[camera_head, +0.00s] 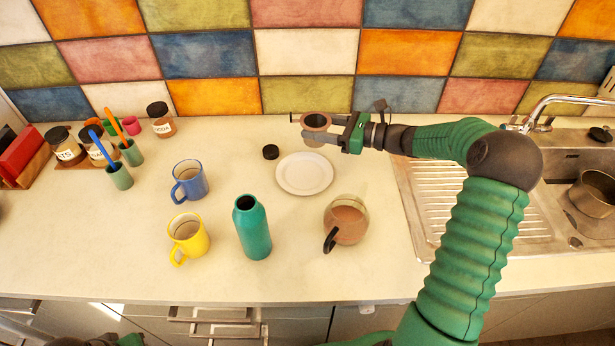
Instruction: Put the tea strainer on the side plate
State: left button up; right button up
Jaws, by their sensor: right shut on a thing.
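The tea strainer (316,122) is a small round brownish bowl with a thin dark bar at its rim. My right gripper (334,134) is shut on it at its right side, near the back wall. The strainer is just behind the side plate (305,175), and appears to be above the counter; its exact height is hard to tell. The side plate is white, round and empty, flat on the counter. Part of my left arm (128,341) shows at the bottom left edge; whether its fingers are open or shut cannot be seen.
A black lid (270,152) lies left of the plate. A glass pot (347,222), a green bottle (252,230), a yellow mug (188,240) and a blue mug (190,182) stand in front and left. Jars and utensil holders are far left. The sink (535,225) is right.

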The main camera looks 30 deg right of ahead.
notch_tip(320, 180, down, 9)
jog(key=shift+f, duration=0.1)
jog(key=o, duration=1.5)
jog(key=shift+c, duration=0.2)
jog(key=v, duration=1.2)
